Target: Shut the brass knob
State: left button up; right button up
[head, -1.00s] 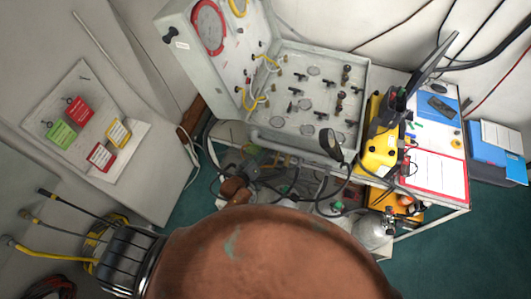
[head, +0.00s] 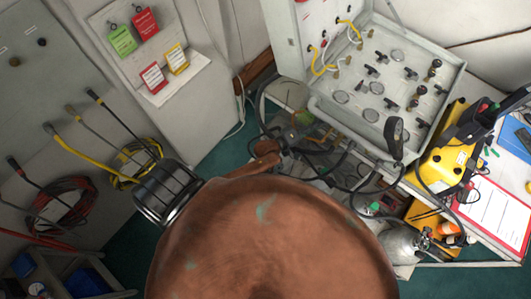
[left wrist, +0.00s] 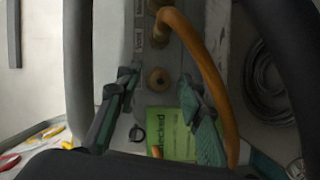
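In the left wrist view a round brass knob (left wrist: 158,79) is on a pale panel with dark lettering. The fingers of my left gripper (left wrist: 160,112) are apart, one on each side of the knob in the picture. I see no contact, and cannot tell how far the fingertips are from the panel. A green tag (left wrist: 178,130) with dark lettering shows between the fingers. In the head view the grey panel case (head: 325,103) stands open with knobs and fittings; I cannot tell which one is the brass knob. I cannot clearly pick out my left gripper there. My right gripper is not visible.
An orange hose (left wrist: 205,65) curves past the right finger. In the head view a large copper dome (head: 270,245) hides the lower middle. A yellow device (head: 445,160) stands right of the case. Coiled hoses (head: 65,210) hang at left.

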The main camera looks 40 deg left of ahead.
pick_arm(q)
jog(key=s+f+m+g+b, duration=0.1)
jog(key=s+f+g+b, duration=0.2)
jog(key=s+f+b, duration=0.85)
jog(key=s+a+f+m+g+y+b, duration=0.3)
jog(key=s+a+f+m+g+y, duration=0.1)
jog(key=s+a, duration=0.6)
jog(key=shift+s+a+f+m+g+y, duration=0.15)
jog(key=shift+s+f+m+g+y, duration=0.15)
jog(key=shift+s+f+m+g, duration=1.1)
jog(key=shift+w+r+m+t, duration=0.4)
jog(key=shift+w+t, duration=0.05)
jog(key=shift+t, duration=0.05)
dwell(0.7)
